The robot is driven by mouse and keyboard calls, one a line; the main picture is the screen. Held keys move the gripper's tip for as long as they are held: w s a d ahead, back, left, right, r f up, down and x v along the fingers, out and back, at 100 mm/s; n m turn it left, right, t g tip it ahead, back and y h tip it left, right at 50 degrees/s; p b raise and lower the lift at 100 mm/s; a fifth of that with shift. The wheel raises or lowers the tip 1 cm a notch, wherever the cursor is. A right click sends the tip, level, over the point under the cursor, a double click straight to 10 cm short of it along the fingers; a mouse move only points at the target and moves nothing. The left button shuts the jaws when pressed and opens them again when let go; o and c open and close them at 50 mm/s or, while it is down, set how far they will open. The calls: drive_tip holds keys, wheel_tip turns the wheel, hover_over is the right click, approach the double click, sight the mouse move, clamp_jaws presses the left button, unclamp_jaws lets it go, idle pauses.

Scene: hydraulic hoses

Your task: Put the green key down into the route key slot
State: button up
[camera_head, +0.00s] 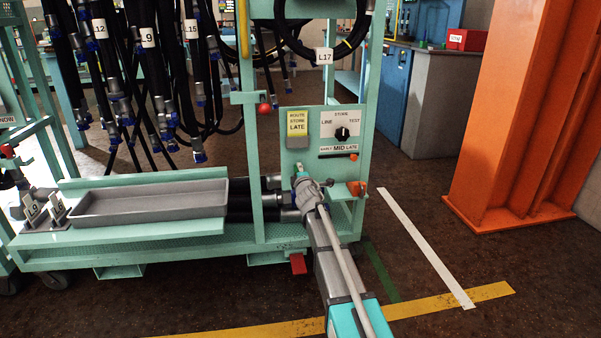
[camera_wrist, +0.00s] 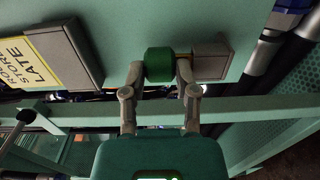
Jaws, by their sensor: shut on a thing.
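In the wrist view my gripper (camera_wrist: 160,72) is shut on the green key (camera_wrist: 160,62), with one finger on each side of it. A grey block (camera_wrist: 212,60), which looks like the route key slot, is on the panel just right of the key, beyond the right finger. An opening in it cannot be seen. A thin orange strip shows between key and block. In the head view my gripper (camera_head: 303,178) is at the lower left of the panel, below the yellow label. The key is too small there to make out clearly.
The green panel (camera_head: 322,118) carries a yellow "ROUTE STORE LATE" label (camera_head: 297,123), a black knob (camera_head: 342,133) and a slider (camera_head: 338,155). An orange-red knob (camera_head: 356,188) is right of my gripper. A grey tray (camera_head: 150,202) and black hoses lie left.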

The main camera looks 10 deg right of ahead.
idle(0.4)
drive_tip(key=o, duration=1)
drive_tip(key=shift+f, duration=0.1)
drive_tip(key=s, duration=1.2)
idle(0.4)
